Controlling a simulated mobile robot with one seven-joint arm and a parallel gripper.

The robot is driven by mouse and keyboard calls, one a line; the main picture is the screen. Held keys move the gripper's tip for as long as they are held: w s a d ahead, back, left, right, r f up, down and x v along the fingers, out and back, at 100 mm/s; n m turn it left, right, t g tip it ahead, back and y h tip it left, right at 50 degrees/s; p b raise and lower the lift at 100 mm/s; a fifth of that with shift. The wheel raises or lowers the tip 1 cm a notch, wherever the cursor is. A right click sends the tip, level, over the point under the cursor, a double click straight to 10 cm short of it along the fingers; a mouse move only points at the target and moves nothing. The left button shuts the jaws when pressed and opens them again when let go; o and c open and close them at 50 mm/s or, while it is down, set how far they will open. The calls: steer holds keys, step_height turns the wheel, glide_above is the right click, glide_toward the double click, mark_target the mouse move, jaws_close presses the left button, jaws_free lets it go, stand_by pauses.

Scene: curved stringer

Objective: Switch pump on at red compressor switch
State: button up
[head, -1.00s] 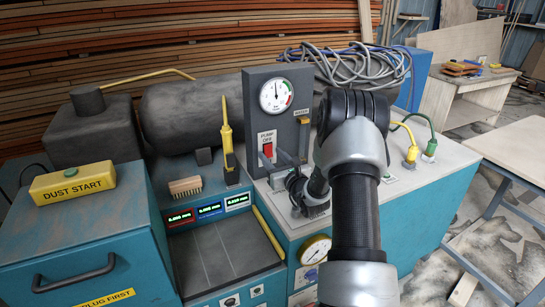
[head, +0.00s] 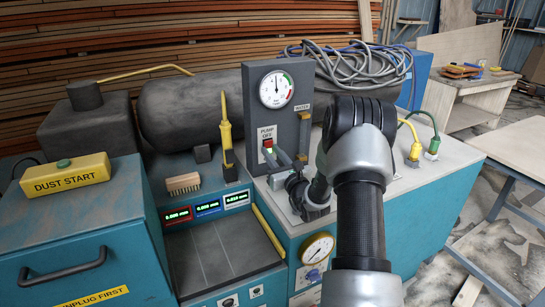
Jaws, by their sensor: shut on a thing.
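The grey compressor panel (head: 290,85) stands upright at the middle of the head view, with a round gauge at its top. Below the gauge is a label (head: 266,132) reading PUMP OFF. The red switch (head: 267,143) sits just under that label, with a small green patch showing beside the red. My gripper (head: 273,155) reaches in from the right, its fingertips at the switch. It is shut on the switch, and the fingers hide the switch's lower part.
A yellow-handled tool (head: 226,130) stands left of the panel, near a brush (head: 183,184) and small digital displays. A yellow DUST START box (head: 65,178) is at far left. Coiled hoses (head: 350,65) lie behind my arm. Yellow and green plugs (head: 414,152) are to the right.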

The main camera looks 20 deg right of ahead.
steer(key=o, duration=1.1)
steer(key=shift+c, duration=0.2)
steer(key=shift+s, duration=0.1)
steer(key=s, duration=0.5)
steer(key=s+f, duration=0.1)
steer(key=s, duration=0.5)
steer(key=s+f, duration=0.1)
steer(key=s, duration=0.5)
steer(key=shift+d+f+b, duration=0.1)
steer(key=shift+d+b, duration=0.2)
